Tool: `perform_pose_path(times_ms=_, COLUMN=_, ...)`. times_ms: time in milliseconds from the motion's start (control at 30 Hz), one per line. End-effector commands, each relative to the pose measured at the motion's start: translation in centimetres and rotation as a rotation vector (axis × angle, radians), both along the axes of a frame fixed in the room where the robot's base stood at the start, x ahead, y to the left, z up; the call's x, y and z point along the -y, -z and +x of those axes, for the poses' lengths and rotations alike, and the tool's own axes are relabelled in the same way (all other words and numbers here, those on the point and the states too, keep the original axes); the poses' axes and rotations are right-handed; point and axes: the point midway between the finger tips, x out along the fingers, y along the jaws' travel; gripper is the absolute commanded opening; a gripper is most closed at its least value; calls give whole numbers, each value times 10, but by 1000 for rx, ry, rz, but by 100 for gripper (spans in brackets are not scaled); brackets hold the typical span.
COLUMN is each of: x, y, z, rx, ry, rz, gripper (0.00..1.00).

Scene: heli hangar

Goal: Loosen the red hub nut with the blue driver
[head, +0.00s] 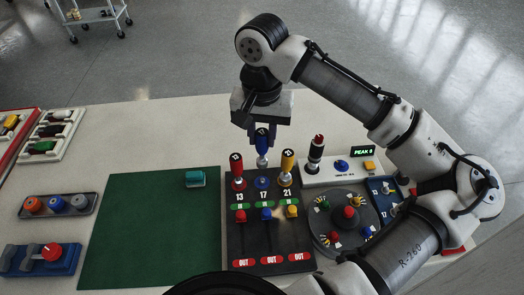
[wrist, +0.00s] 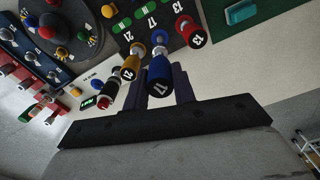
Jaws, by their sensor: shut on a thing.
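My gripper (head: 262,125) is shut on the blue driver (head: 262,144), marked 17, and holds it upright above the blue ring (head: 262,183) of the tool stand. Its top is higher than the neighbouring drivers; I cannot tell whether its tip is clear of the ring. In the wrist view the blue driver (wrist: 159,76) is between the fingers (wrist: 170,86).
The red driver (head: 237,168) and yellow driver (head: 287,164) stand close on either side. A white panel with a black-and-red tool (head: 317,150) and a "PEAK" display (head: 362,152) is behind the hub. A teal block (head: 195,179) lies on the mostly clear green mat (head: 140,225).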

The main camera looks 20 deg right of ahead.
Motion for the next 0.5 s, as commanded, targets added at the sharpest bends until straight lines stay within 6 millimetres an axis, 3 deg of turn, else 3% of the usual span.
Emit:
perform_pose_path(times_ms=100, x=0, y=-39, z=1, rx=4, ry=0, rz=-1, gripper=4)
perform_pose_path(times_ms=233, x=0, y=-75, z=1, rx=3, ry=-2, rz=-1, gripper=4)
perform_pose_path(times_ms=500, x=1, y=-117, z=0, rx=0, ry=2, rz=-2, gripper=4)
